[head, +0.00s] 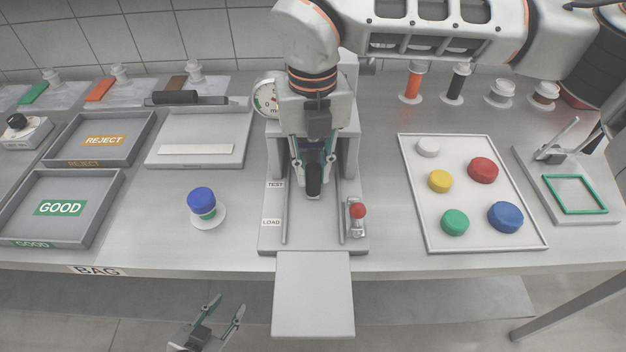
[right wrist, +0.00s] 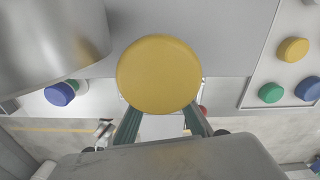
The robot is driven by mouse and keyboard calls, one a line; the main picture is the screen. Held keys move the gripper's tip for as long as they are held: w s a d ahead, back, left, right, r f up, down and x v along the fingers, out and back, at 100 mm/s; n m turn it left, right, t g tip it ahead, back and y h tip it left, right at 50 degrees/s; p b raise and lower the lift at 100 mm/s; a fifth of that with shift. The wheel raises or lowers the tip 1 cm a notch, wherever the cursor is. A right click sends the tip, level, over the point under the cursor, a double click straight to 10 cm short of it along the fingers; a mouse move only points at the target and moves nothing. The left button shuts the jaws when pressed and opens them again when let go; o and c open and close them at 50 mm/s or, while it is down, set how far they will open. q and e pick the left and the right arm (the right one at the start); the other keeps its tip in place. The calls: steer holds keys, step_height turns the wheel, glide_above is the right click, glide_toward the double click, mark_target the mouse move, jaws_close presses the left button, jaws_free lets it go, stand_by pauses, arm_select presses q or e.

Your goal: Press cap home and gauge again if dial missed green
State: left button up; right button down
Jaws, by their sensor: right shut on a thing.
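My right gripper (head: 314,176) is inside the gauge fixture (head: 355,150), above its slide near the TEST label. In the right wrist view its fingers are shut on a yellow cap (right wrist: 159,75); my gripper hides this cap in the head view. What is under the cap is hidden. The dial (head: 266,98) on the fixture's upper left has a green band, but its needle is too small to read. A blue cap (head: 201,198) sits on a spout on the bench. My left gripper (head: 222,308) is open and empty, below the bench's front edge.
A cap tray (head: 415,232) with several colored caps is right of the fixture. A red-knobbed lever (head: 357,212) stands beside the slide. GOOD (head: 100,220) and REJECT (head: 140,128) trays are at left. A plate (head: 313,292) extends past the front edge.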

steer(key=shift+w+r, duration=0.1)
steer(key=shift+w, duration=0.25)
steer(key=c, duration=1.8)
jaws_free()
steer(key=shift+w, duration=0.15)
steer(key=shift+c, duration=0.2)
step_height(320, 180, up, 12)
